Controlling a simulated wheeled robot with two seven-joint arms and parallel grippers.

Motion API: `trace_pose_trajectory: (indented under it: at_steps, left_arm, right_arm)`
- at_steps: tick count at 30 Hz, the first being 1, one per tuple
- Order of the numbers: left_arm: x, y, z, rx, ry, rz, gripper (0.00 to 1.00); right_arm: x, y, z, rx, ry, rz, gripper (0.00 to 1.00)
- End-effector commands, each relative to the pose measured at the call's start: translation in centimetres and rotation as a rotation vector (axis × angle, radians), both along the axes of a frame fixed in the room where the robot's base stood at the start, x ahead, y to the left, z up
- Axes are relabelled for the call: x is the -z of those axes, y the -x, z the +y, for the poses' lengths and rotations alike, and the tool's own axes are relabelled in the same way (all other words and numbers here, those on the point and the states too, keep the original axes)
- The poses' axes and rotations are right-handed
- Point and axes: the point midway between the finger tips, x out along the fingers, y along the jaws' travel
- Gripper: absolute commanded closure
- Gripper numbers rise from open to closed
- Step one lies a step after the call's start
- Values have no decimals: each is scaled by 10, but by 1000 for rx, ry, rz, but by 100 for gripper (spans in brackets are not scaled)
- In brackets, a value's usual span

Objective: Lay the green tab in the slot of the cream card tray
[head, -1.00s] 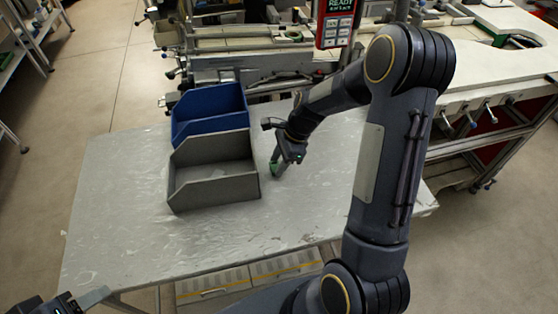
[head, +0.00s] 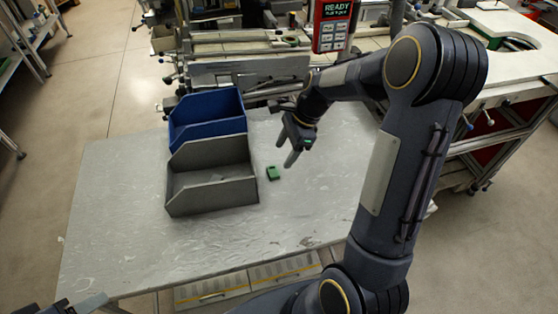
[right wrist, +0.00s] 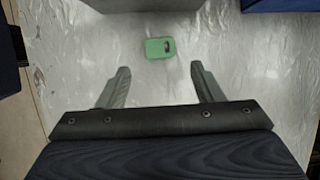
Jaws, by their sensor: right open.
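The green tab (head: 273,173) lies on the grey table, just right of the grey bin. It has a small dark hole or mark and also shows in the right wrist view (right wrist: 160,47). My right gripper (head: 287,154) is open and empty, above the table and apart from the tab. In the right wrist view its two spread fingers (right wrist: 160,70) point toward the tab, which lies beyond the tips. Part of my left gripper (head: 82,304) shows at the bottom left edge; its jaws are unclear. I cannot make out a cream card tray in either view.
A grey open bin (head: 212,194) and a blue bin (head: 207,133) behind it stand on the table (head: 130,215). The table is clear in front and at left. A machine with a red display (head: 332,25) stands behind.

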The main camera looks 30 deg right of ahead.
Motion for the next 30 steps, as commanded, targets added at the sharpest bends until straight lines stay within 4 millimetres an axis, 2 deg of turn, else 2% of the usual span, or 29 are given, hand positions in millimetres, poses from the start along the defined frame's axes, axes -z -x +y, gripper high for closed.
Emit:
trace_pose_trajectory:
  at_steps: [3,9,14,17,19,22,27,30]
  left_arm:
    - [-1,0,0,0,0,0,49]
    - [-1,0,0,0,0,0,49]
    - [-1,0,0,0,0,0,49]
    - [-1,0,0,0,0,0,49]
    - [-1,0,0,0,0,0,49]
    - [-1,0,0,0,0,0,49]
    - [-1,0,0,0,0,0,49]
    - [-1,0,0,0,0,0,49]
  right_arm:
    - [-23,2,-9,1,0,-4,40]
    - [-44,4,-18,-1,0,-1,40]
    - [-66,19,-12,-94,7,-72,40]
    - [-91,47,3,-280,35,-209,40]
    - [-108,76,18,-460,77,-335,40]
    - [-124,119,39,-740,168,-519,40]
    - [-123,179,68,-1155,355,-751,40]
    - [-116,200,78,-1322,446,-827,40]
